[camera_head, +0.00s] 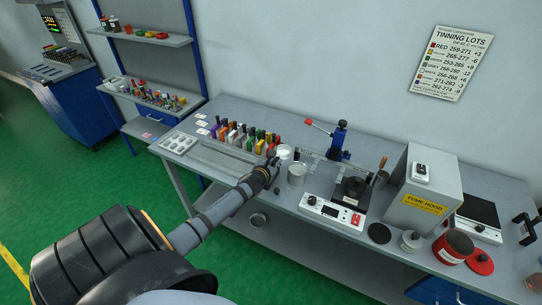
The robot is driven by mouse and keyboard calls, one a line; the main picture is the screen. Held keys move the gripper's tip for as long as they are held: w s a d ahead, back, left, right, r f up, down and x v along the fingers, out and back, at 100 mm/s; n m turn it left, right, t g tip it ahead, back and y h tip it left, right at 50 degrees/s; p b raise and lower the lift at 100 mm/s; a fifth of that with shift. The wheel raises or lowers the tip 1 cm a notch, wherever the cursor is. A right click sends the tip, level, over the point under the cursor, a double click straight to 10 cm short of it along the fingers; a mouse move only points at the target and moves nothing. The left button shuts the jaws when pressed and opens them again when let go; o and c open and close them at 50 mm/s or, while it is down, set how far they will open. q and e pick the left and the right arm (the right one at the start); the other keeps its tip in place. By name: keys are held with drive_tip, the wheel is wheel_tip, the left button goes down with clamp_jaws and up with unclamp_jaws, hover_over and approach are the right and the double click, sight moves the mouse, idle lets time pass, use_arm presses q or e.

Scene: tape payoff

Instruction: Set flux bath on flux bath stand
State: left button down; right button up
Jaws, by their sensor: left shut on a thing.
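My left gripper (273,164) is over the front middle of the bench, its arm coming in from the lower left. It is shut, and a small pale round vessel (284,152), which looks like the flux bath, shows at its fingertips. The fingers and wrist hide part of the grip. A grey metal cylinder (296,174) stands on the bench just right of the gripper. I cannot tell for sure whether it is the flux bath stand. My right gripper is not in view.
Coloured blocks (240,136) stand in a row left of the gripper, behind a long grey tray (222,158). A white control unit with a dark pot (353,189) is to the right. The fume hood (428,190) stands beyond it. A blue clamp stand (338,138) is behind.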

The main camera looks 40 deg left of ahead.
use_arm(q)
drive_tip(key=d+f, duration=0.1)
drive_tip(key=d, duration=0.1)
drive_tip(key=d+f+b, duration=0.1)
drive_tip(key=d, duration=0.2)
drive_tip(key=d+f, duration=0.1)
drive_tip(key=d, duration=0.1)
drive_tip(key=shift+w+d+f+b, duration=0.3)
drive_tip(key=shift+w+b, duration=0.1)
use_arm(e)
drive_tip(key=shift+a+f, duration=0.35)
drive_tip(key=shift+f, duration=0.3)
use_arm(q)
drive_tip(key=shift+s+r, duration=0.1)
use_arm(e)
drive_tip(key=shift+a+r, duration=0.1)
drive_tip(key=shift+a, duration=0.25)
use_arm(q)
drive_tip(key=shift+p, duration=0.3)
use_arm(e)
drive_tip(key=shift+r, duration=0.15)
use_arm(q)
drive_tip(key=shift+f, duration=0.35)
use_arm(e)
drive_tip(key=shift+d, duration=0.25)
